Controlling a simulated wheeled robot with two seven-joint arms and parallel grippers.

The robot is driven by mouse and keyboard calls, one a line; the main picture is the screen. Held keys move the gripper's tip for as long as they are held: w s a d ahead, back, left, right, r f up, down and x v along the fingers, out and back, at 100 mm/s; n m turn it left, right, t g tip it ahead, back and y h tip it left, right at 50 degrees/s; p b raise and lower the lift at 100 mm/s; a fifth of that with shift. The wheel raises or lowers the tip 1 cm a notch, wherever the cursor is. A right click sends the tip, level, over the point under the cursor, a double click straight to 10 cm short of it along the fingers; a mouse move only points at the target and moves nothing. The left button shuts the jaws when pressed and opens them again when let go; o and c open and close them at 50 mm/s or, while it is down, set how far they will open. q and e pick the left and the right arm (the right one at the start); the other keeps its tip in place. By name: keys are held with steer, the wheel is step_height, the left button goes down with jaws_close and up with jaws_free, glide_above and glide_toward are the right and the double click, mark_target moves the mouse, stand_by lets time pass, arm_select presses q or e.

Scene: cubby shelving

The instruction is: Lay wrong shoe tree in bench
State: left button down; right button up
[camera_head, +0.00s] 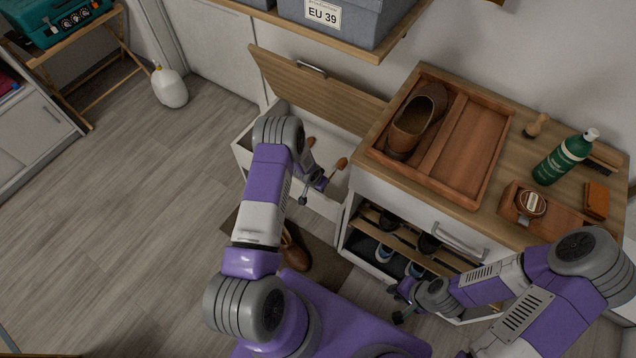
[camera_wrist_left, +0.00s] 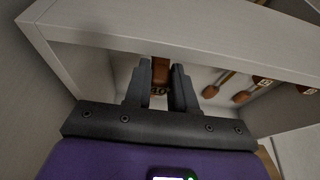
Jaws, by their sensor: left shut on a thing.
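The bench (camera_head: 322,203) is a white box with its wooden lid (camera_head: 300,80) raised. My left gripper (camera_head: 318,184) is over the bench's open inside. In the left wrist view its fingers (camera_wrist_left: 160,88) are shut on a brown wooden shoe tree (camera_wrist_left: 161,72), of which only a part with a dark marking shows. Several other shoe trees (camera_wrist_left: 218,85) with wooden ends and thin shafts lie inside the bench, right of the fingers. A wooden end (camera_head: 341,163) shows beside the left gripper in the head view. My right gripper (camera_head: 396,302) is open and empty before the cabinet.
A wooden tray (camera_head: 484,150) on the cabinet top holds one brown shoe (camera_head: 413,122). A green bottle (camera_head: 563,160), brush (camera_head: 537,125) and polish tin (camera_head: 531,203) stand right of it. A brown shoe (camera_head: 294,252) lies on the floor mat.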

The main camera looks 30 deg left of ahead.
arm_select(q)
steer(key=c, duration=0.9)
jaws_free()
steer(key=shift+c, duration=0.2)
steer(key=shift+r, duration=0.15)
steer(key=p+v, duration=0.4)
steer(key=v, duration=0.7)
steer(key=s+d+r+n+g+h, duration=0.3)
steer(key=s+d+h, duration=0.1)
steer(key=s+d, duration=1.6)
steer(key=shift+s+n, duration=0.3)
steer(key=shift+s, duration=0.15)
steer(key=shift+p, duration=0.3)
